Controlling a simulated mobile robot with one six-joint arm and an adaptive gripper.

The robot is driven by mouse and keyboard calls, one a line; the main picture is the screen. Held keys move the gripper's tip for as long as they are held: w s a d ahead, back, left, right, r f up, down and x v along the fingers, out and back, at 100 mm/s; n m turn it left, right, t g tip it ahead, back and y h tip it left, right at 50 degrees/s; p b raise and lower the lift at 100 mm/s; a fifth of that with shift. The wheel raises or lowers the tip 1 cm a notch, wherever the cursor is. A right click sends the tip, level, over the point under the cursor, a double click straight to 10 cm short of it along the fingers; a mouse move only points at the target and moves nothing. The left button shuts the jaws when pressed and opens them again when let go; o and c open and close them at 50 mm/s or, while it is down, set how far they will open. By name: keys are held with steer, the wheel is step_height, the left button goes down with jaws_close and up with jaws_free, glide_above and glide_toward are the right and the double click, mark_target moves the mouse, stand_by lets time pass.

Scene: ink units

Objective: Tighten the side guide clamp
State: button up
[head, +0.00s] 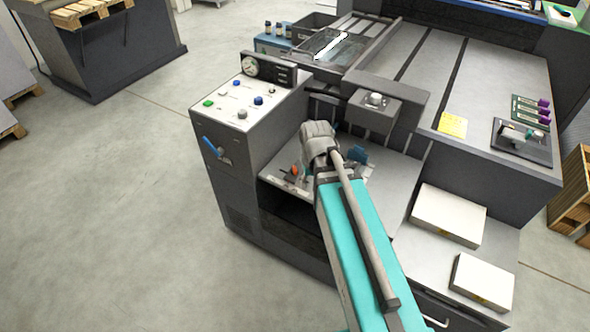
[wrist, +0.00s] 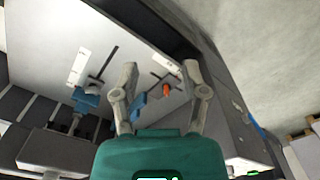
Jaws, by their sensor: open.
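A small orange part (head: 295,170), perhaps the side guide clamp's handle, stands on the grey feed table (head: 400,185), left of my wrist in the head view. In the wrist view, the orange part (wrist: 166,90) appears between the fingers of my open gripper (wrist: 159,72), nearer the right finger. A blue block (wrist: 139,105) is beside it, near the left finger. I see no contact; the gap is hard to judge. Another blue block (wrist: 85,101) lies farther left; a blue block (head: 357,154) also shows right of my wrist in the head view. My arm hides the fingers there.
A control panel (head: 240,105) with buttons and a gauge stands left of the feed table, with a blue lever (head: 213,147) on its front. A dark bracket (head: 388,107) overhangs the table's back. Two white stacks (head: 448,215) (head: 482,282) lie at the right.

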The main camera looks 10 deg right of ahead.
steer(key=b, duration=0.5)
glide_above(295, 168)
step_height(295, 168, down, 5)
steer(key=shift+a+f+n, duration=0.1)
steer(key=shift+f+n, duration=0.05)
steer(key=shift+n, duration=0.15)
steer(key=shift+f, duration=0.2)
step_height(295, 168, down, 13)
steer(key=b, duration=1.3)
steer(key=shift+f+b, duration=0.2)
steer(key=shift+b, duration=0.1)
jaws_close()
